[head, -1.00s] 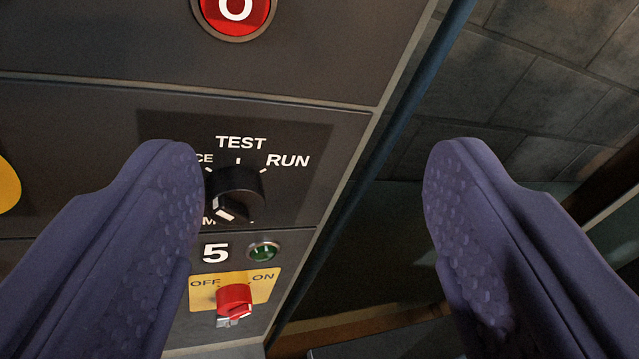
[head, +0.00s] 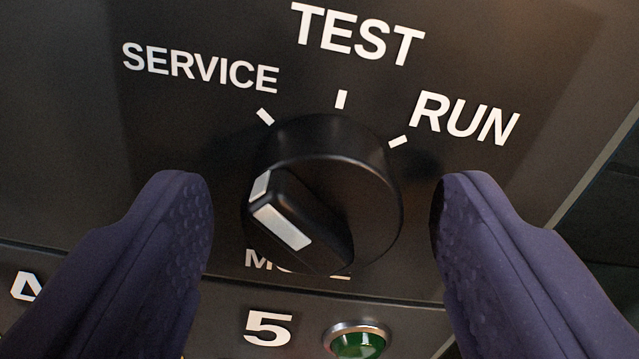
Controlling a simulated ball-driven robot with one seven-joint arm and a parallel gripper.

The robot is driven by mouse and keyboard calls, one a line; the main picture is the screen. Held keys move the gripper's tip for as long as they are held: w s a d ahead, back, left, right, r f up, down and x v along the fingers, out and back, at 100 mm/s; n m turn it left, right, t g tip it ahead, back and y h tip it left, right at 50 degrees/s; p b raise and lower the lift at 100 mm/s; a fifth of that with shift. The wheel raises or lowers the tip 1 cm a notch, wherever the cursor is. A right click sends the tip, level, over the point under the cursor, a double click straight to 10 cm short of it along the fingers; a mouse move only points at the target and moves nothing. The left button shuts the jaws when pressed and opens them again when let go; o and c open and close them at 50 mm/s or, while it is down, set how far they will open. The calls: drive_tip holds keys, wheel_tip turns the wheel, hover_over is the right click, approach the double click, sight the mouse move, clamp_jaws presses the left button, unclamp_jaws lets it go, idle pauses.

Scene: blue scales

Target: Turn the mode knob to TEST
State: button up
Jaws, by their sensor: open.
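The black mode knob (head: 345,175) is in the middle of the head view, on a dark panel. Its raised grip bar carries a white stripe and slants from upper left to lower right. The white-marked end lies at the left, on the SERVICE side, not at the TEST tick. The label TEST (head: 357,36) is above the knob, SERVICE (head: 200,68) upper left, RUN (head: 464,118) upper right. My gripper (head: 325,190) is open, one purple finger on each side of the knob, with visible gaps. The MODE label below is partly hidden by the knob.
A green button (head: 357,341) and the number 5 (head: 268,328) are just below the knob, past a panel seam. The panel's right edge (head: 600,160) runs slanting, with dark space beyond it.

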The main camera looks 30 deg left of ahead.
drive_tip(key=c, duration=1.1)
drive_tip(key=shift+o, duration=0.2)
drive_tip(key=m+p, duration=0.3)
drive_tip(key=m, duration=0.1)
drive_tip(key=shift+r+m, duration=0.15)
drive_tip(key=shift+m, duration=0.25)
drive_tip(key=m+p, duration=0.2)
drive_tip(key=m, duration=0.2)
drive_tip(key=shift+m, duration=0.4)
drive_tip(key=shift+p, duration=0.35)
drive_tip(key=o, duration=1.1)
drive_tip(key=shift+c, duration=0.2)
